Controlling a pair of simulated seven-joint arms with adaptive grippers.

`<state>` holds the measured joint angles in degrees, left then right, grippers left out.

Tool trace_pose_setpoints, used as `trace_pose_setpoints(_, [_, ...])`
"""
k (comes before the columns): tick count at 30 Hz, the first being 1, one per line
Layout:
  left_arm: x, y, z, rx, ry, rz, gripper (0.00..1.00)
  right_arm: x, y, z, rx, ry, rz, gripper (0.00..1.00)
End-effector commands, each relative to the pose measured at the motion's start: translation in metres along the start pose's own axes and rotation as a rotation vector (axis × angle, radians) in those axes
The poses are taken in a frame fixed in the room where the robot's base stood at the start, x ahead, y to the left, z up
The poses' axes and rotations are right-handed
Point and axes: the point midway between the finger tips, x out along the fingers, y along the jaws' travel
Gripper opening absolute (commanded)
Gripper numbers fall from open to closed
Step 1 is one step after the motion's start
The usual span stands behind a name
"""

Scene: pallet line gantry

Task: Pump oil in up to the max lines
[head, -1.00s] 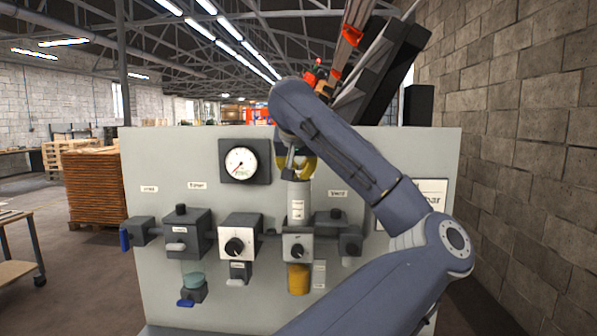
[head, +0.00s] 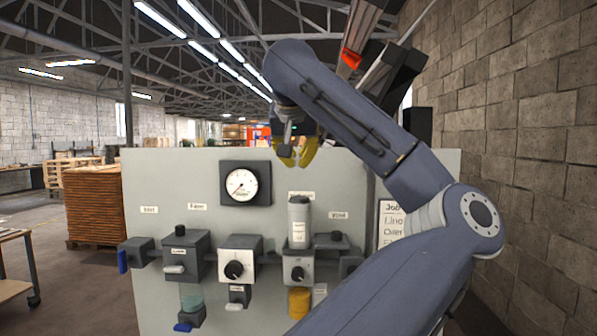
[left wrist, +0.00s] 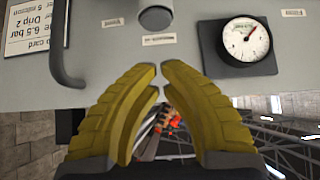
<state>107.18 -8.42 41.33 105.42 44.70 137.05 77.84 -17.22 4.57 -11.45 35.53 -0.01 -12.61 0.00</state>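My left gripper (head: 297,162) shows yellow fingers with a narrow gap between their tips. It is empty above a pale upright cylinder (head: 299,222), apart from it. The cylinder stands on a grey unit (head: 298,270) with a dark knob. An amber bowl (head: 299,302) hangs under that unit; max lines cannot be made out. A second bowl with blue-green content (head: 191,298) hangs further left. In the left wrist view, the fingertips (left wrist: 160,68) are close together before the grey panel, which appears upside down. The right gripper is not in view.
The grey panel (head: 150,190) carries a round gauge (head: 241,184), a knobbed regulator (head: 238,256) and a blue-handled valve (head: 123,261). A job card (head: 391,225) is at right, partly behind my arm. A brick wall (head: 530,170) stands at far right.

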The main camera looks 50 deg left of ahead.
Motion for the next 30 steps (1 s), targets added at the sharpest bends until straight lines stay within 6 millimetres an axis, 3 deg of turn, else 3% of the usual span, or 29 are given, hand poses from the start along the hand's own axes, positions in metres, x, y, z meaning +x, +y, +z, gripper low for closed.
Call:
trace_pose_setpoints(9, [-0.024,0.001,0.0,0.002,0.0,0.0,0.0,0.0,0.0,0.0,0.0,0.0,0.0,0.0])
trace_pose_setpoints(30, [-0.025,0.0,0.0,0.001,0.0,0.0,0.0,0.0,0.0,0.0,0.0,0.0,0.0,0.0])
